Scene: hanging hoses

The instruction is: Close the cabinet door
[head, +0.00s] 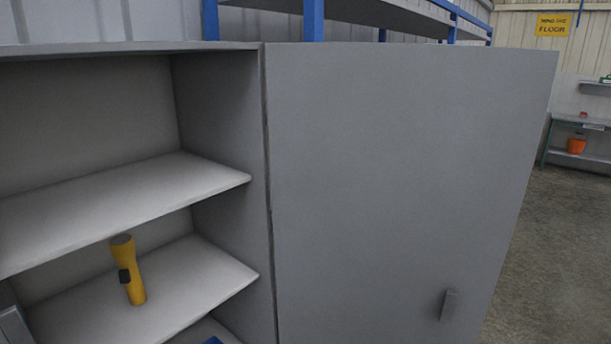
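The grey cabinet (218,110) stands at the left with its front open and its shelves in plain view. Its door (400,170) is wide open and swung out to the right. The door's left edge meets the cabinet's right side wall. A small grey handle (449,305) sticks out near the door's lower right, close to its free edge. The door's bottom is cut off by the picture edge. Neither of my grippers can be made out in the head view.
A yellow flashlight (129,270) stands on the lower shelf (190,280), inside the cabinet. The upper shelf (120,205) looks empty. A grey piece of unclear kind shows at the lower left corner. Bare floor (560,250) lies right of the door, with a workbench (580,160) far behind.

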